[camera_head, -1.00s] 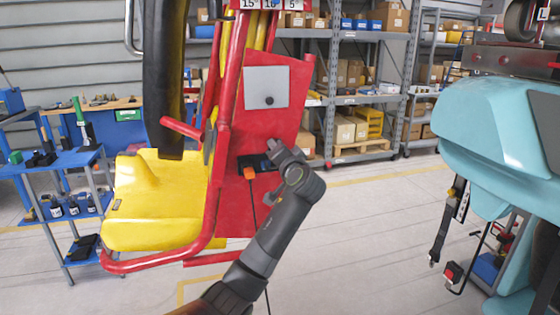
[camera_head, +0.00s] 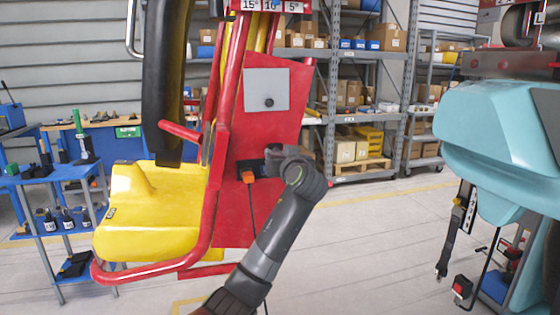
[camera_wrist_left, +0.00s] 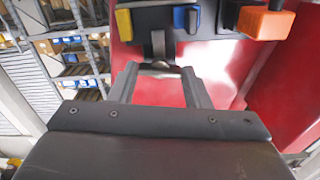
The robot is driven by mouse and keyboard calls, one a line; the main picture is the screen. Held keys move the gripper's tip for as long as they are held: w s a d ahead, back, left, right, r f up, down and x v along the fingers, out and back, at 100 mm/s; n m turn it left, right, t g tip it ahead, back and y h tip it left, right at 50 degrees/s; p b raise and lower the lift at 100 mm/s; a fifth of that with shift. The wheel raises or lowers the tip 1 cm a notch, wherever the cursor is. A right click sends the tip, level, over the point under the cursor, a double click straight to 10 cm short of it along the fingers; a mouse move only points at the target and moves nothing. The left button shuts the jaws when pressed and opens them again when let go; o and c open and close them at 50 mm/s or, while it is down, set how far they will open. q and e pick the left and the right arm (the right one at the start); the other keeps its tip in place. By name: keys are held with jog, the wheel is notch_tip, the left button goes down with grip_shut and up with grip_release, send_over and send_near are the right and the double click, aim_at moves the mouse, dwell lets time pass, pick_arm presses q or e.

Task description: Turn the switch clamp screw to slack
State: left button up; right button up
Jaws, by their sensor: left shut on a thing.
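A black switch box (camera_head: 254,167) sits on the red side panel of the ride seat. In the left wrist view the box (camera_wrist_left: 212,20) carries a yellow, a blue and an orange part, and a grey tab hangs from its lower edge. My left gripper (camera_wrist_left: 158,70) is just below the box, its fingers around a small pale rounded part, seemingly the clamp screw (camera_wrist_left: 157,66). It is shut on this part, though the contact is hard to see. In the head view my left gripper (camera_head: 272,158) hides part of the box. My right gripper is not in view.
The orange part (camera_head: 248,177) has a black cable hanging below it. A yellow seat (camera_head: 150,225) with a red tube frame stands left of my arm. A turquoise car body (camera_head: 500,140) is at the right. Shelves (camera_head: 350,120) stand behind, with open floor between.

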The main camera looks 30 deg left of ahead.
pick_arm(q)
jog(key=shift+f, duration=0.15)
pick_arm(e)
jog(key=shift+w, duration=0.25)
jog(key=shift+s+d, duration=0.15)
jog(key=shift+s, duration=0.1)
pick_arm(q)
jog(key=o, duration=0.8)
jog(key=shift+o, duration=0.9)
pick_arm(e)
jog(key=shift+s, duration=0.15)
pick_arm(q)
jog(key=b+v, duration=0.2)
jog(key=v, duration=1.5)
jog(key=shift+d+b, duration=0.25)
jog(key=shift+b, duration=0.05)
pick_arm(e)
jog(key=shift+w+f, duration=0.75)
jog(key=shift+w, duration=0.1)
